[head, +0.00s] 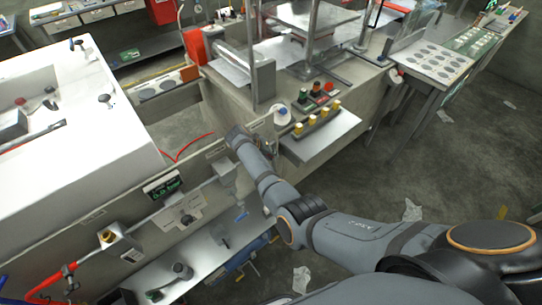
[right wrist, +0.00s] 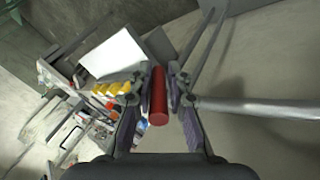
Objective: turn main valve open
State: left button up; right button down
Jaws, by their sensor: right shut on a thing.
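My right gripper (right wrist: 158,88) is shut on a red cylindrical handle (right wrist: 158,100), whose round end faces the wrist camera. I take this handle to be the main valve's lever; the rest of the valve is hidden. In the head view my right arm comes in from the lower right, and its far end (head: 236,138) is at the pale panel beside the bench. The fingertips and the red handle cannot be made out there. A small dark display (head: 163,187) left of the arm appears to read 0.0 bar. My left gripper is not in view.
A ledge with yellow knobs (head: 318,122) stands right of my arm. A red hose (head: 60,276) runs at the lower left beside a large white cabinet (head: 70,100). A grey bar (right wrist: 250,106) lies right of the gripper.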

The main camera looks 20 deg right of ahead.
jog(key=shift+w+d+r, duration=0.1)
jog(key=shift+r, duration=0.05)
dwell(0.3)
jog(key=c, duration=1.4)
grip_release()
jog(key=shift+o, duration=0.3)
